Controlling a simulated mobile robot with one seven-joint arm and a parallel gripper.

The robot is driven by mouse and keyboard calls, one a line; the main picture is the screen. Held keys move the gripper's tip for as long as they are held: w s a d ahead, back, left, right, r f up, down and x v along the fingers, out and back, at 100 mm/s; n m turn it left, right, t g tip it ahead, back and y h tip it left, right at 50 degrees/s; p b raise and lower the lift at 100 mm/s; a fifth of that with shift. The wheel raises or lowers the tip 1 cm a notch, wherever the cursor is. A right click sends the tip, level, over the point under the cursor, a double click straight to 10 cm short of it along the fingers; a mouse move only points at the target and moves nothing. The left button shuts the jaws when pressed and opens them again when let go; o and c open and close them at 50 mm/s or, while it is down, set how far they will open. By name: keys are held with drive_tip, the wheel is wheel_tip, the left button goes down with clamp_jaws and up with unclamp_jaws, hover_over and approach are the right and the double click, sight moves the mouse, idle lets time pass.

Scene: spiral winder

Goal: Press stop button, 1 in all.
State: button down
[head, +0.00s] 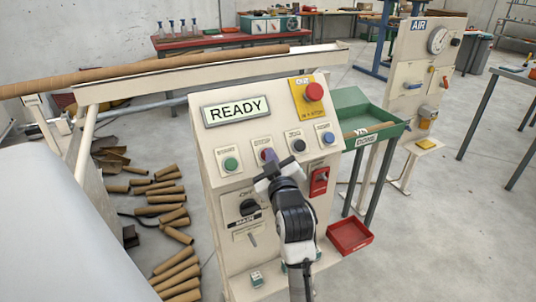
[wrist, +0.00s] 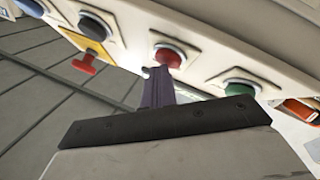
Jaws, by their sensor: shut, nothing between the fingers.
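A red push button (wrist: 167,56) sits on the cream control panel (head: 235,190), between a green button (head: 231,164) and a black button (head: 298,146). In the head view the red button (head: 267,154) is partly hidden behind my gripper. My gripper (head: 268,172) is shut and empty, pointing at the panel just in front of that button. In the wrist view the fingertips (wrist: 158,76) reach the red button's lower edge; I cannot tell whether they touch it. The button labels are too small to read. The display (head: 236,109) reads READY.
A larger red mushroom button (head: 314,92) on a yellow plate is at the panel's upper right. A blue button (head: 328,138) and red switch (head: 319,181) are at the right, a black knob (head: 249,207) below. A green tray (head: 350,104) stands right of the panel.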

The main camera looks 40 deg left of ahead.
drive_tip(key=shift+s+d+r, duration=0.25)
drive_tip(key=shift+d+r, duration=0.25)
drive_tip(key=shift+d, duration=0.1)
drive_tip(key=shift+s+d+r+p, duration=0.4)
drive_tip(key=shift+d+r+p, duration=0.2)
drive_tip(key=shift+d+r, duration=0.25)
drive_tip(key=shift+s+d+r+p, duration=0.35)
drive_tip(key=shift+d+r+p, duration=0.2)
drive_tip(key=shift+d+r, duration=0.3)
drive_tip(key=shift+f, duration=0.1)
